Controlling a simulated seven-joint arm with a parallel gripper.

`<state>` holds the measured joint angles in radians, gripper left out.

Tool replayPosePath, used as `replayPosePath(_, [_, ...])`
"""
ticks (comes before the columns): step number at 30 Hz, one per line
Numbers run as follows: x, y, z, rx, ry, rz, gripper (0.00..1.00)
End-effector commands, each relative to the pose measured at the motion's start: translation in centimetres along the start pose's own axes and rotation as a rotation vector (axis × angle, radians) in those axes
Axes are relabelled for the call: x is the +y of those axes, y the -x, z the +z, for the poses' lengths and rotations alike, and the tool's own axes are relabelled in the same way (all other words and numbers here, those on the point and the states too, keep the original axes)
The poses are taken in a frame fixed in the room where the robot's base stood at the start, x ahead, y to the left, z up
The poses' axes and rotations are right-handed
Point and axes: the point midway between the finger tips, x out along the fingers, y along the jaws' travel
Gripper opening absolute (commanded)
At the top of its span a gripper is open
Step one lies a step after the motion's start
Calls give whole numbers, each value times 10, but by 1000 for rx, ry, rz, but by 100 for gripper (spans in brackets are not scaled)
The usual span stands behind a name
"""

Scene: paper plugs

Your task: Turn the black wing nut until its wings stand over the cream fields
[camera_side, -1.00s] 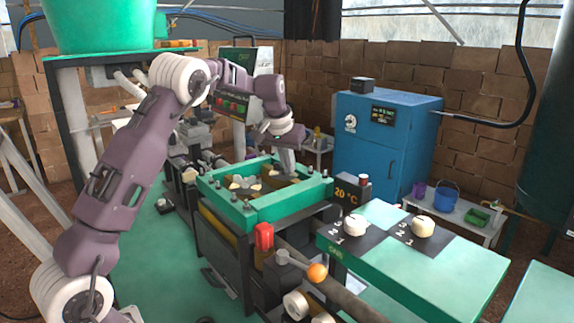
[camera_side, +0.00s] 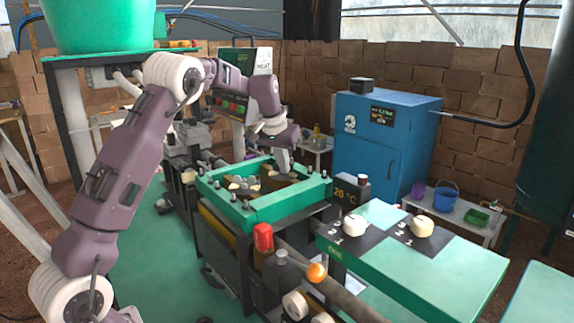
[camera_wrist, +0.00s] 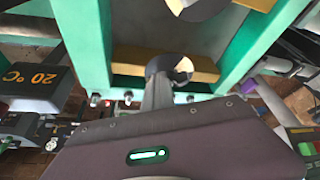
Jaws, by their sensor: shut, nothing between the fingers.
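My gripper (camera_wrist: 158,92) is shut and empty. It reaches down inside the green frame (camera_side: 265,210), over its far right part in the side view (camera_side: 285,168). In the wrist view the finger tips overlap a round disc with grey and cream fields (camera_wrist: 184,68) set in a tan bar (camera_wrist: 205,70). A second such disc (camera_wrist: 195,6) is cut off at the top edge. I cannot clearly make out the black wing nut; the fingers cover part of the nearer disc. Whether the fingers touch anything there, I cannot tell.
The green frame walls (camera_wrist: 85,45) rise around the discs, with bolts along the rim. A red-capped part (camera_side: 263,237) and an orange-knobbed lever (camera_side: 316,272) stand in front. A green panel with two cream knobs (camera_side: 423,227) is at right. A blue cabinet (camera_side: 385,145) stands behind.

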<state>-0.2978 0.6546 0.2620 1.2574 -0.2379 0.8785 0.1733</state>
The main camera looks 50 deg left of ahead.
Motion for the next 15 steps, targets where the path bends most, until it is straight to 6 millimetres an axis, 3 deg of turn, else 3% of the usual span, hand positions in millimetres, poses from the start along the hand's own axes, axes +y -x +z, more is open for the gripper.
replayPosePath(2, [-3,2,3,3,3,-9,0])
replayPosePath(7, [17,15,35,-1,-2,0,0])
replayPosePath(15, [28,88,31,5,-1,-1,0])
